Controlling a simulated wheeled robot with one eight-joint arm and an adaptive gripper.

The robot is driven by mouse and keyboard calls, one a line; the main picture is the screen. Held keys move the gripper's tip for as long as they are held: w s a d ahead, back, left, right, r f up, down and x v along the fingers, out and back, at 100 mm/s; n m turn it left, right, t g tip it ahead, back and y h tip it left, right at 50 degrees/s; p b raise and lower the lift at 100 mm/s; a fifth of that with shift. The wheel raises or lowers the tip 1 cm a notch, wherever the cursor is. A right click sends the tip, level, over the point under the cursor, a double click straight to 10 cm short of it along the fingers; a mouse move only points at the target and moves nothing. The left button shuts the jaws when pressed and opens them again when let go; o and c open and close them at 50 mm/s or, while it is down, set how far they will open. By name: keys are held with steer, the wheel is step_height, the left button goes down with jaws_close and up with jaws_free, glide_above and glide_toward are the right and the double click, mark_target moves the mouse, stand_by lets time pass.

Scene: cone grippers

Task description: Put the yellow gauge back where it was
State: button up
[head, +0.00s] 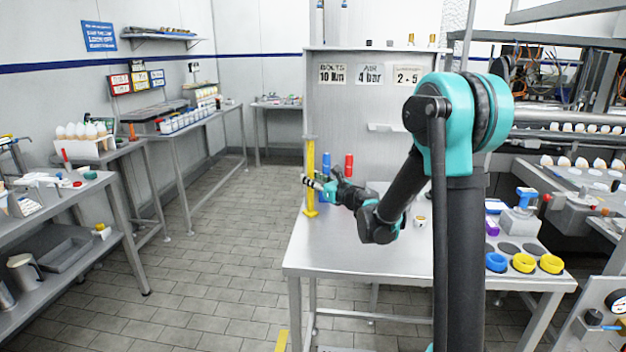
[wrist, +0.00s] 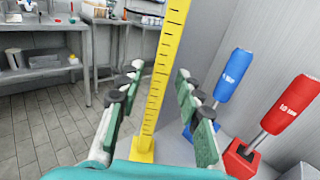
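The yellow gauge (head: 310,160) is a tall upright strip with a foot. It stands at the left end of the metal table (head: 345,250). In the wrist view the gauge (wrist: 165,65) shows dark graduation marks and rises upright, with its top out of frame. My gripper (head: 312,182) is at the gauge's middle height in the head view. In the wrist view my gripper (wrist: 158,82) is open, with one finger on each side of the gauge and a visible gap to both. How deep the gauge sits between the fingers is hard to tell.
A blue-handled tool (wrist: 234,72) and a red-handled tool (wrist: 290,105) stand in holders right of the gauge, close to my gripper. A grey panel (head: 390,100) backs the table. A small cup (head: 420,221) and coloured rings (head: 523,263) are farther right. The table front is clear.

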steer(key=shift+r, duration=0.15)
steer(key=v, duration=1.2)
